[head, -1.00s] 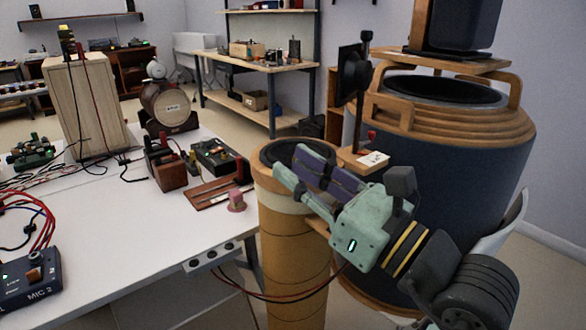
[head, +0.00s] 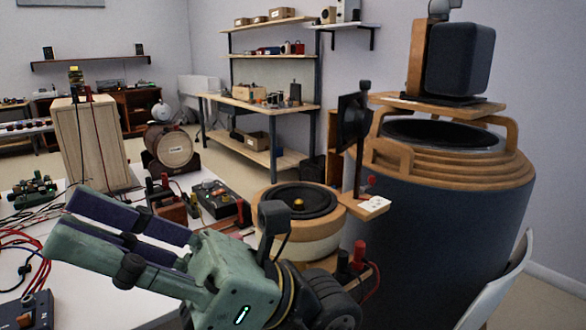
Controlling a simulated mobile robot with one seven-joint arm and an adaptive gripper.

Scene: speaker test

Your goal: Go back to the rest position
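My gripper (head: 72,218) is in the lower left of the head view, pointing left above the white table (head: 20,185). Its two green fingers with dark purple pads are apart, with a gap between them and nothing seen in it. The gripper's body hides part of the table's near side. A round speaker (head: 300,203) with a black cone and wooden rim stands just behind and right of my wrist.
A large dark blue drum-shaped speaker (head: 440,225) fills the right, with a white chair (head: 497,290) beside it. A wooden box (head: 95,140), a small barrel (head: 170,150) and electronic boxes (head: 222,200) with cables stand on the table. Shelving (head: 262,105) stands behind.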

